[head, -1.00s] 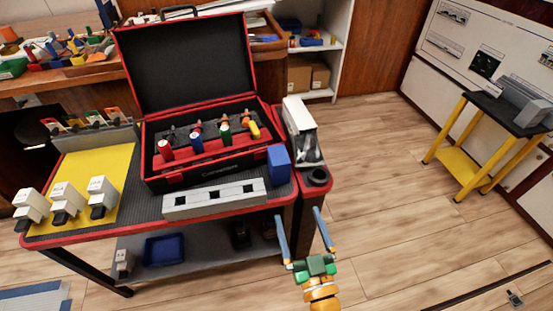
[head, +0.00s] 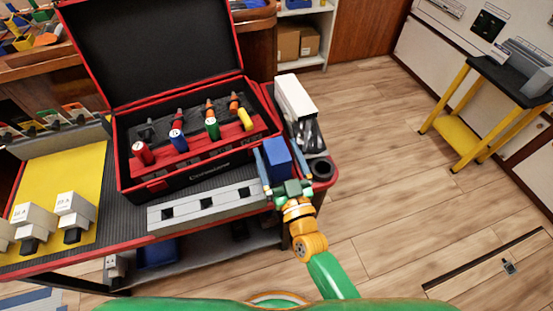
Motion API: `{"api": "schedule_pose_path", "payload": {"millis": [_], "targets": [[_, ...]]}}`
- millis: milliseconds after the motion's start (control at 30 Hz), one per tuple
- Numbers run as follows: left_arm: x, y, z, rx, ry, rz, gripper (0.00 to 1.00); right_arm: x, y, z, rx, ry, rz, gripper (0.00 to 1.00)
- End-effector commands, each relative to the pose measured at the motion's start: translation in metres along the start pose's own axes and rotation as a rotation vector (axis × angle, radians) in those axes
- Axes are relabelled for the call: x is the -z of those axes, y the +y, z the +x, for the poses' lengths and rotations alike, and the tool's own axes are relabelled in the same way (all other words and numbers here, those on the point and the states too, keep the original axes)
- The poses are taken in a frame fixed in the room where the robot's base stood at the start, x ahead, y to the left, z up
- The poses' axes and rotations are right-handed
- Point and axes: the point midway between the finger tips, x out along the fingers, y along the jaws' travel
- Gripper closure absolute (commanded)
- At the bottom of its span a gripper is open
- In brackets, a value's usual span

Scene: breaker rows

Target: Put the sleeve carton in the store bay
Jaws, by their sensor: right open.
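A plain blue box (head: 278,158), which looks like the sleeve carton, stands upright at the right end of the cart's top (head: 105,210), beside the grey slotted block. My right gripper (head: 279,168) is open, with one blue finger on each side of the box. I cannot tell whether the fingers touch it. The right arm comes up from the bottom of the head view. No part is marked as the store bay; the lower shelf (head: 205,262) of the cart is partly in view. My left gripper is not in view.
An open black and red case (head: 195,175) with coloured cylinders stands behind the box. A grey block (head: 205,207) with square holes is to its left. The floor on the right is mostly clear.

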Motion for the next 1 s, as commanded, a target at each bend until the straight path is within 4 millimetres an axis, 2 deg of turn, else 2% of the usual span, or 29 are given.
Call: {"api": "schedule_pose_path", "payload": {"millis": [233,267,600,867,1000], "targets": [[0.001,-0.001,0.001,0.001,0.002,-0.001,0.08,0.0,0.0,0.006,0.0,-0.001,-0.001,0.02],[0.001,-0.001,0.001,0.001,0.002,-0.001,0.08,0.0,0.0,0.006,0.0,-0.001,-0.001,0.05],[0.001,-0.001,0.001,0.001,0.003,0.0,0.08,0.0,0.0,0.006,0.0,-0.001,-0.001,0.97],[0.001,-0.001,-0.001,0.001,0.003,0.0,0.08,0.004,0.0,0.006,-0.001,0.001,0.0,0.99],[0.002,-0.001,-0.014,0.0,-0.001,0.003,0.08,0.024,0.0,0.009,-0.001,0.003,0.0,0.99]]}}
